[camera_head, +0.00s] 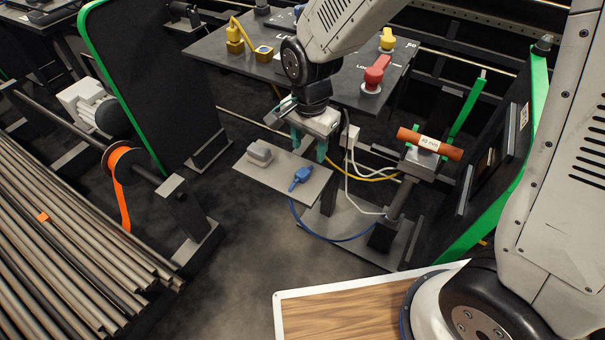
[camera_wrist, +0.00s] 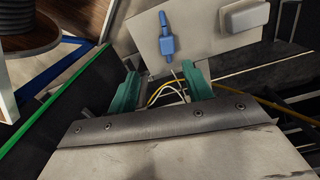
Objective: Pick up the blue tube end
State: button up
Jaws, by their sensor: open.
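The blue tube end (camera_head: 301,176) lies near the right corner of a small grey shelf (camera_head: 269,183), with a blue tube hanging from it below the shelf edge. In the wrist view the blue tube end (camera_wrist: 166,42) lies on the pale shelf (camera_wrist: 205,25), ahead of my gripper. My gripper (camera_head: 308,148) is above and behind the shelf in the head view, with its teal fingers pointing down. In the wrist view the fingers of my gripper (camera_wrist: 160,84) are spread apart, with nothing held between them.
A grey block (camera_head: 259,153) sits on the shelf beside the tube end. Yellow and white cables (camera_head: 372,178) hang behind and right of it. An orange roller (camera_head: 430,143) on a stand is to the right. A dark table (camera_head: 225,47) with red and yellow parts stands behind.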

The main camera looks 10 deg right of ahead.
aim_at(302, 173)
jog(key=shift+m, duration=0.3)
jog(key=f, duration=0.3)
jog(key=a+f, duration=0.1)
jog(key=f, duration=0.5)
jog(key=shift+w+a+f, duration=0.3)
jog(key=shift+f, duration=0.05)
jog(key=c, duration=1.1)
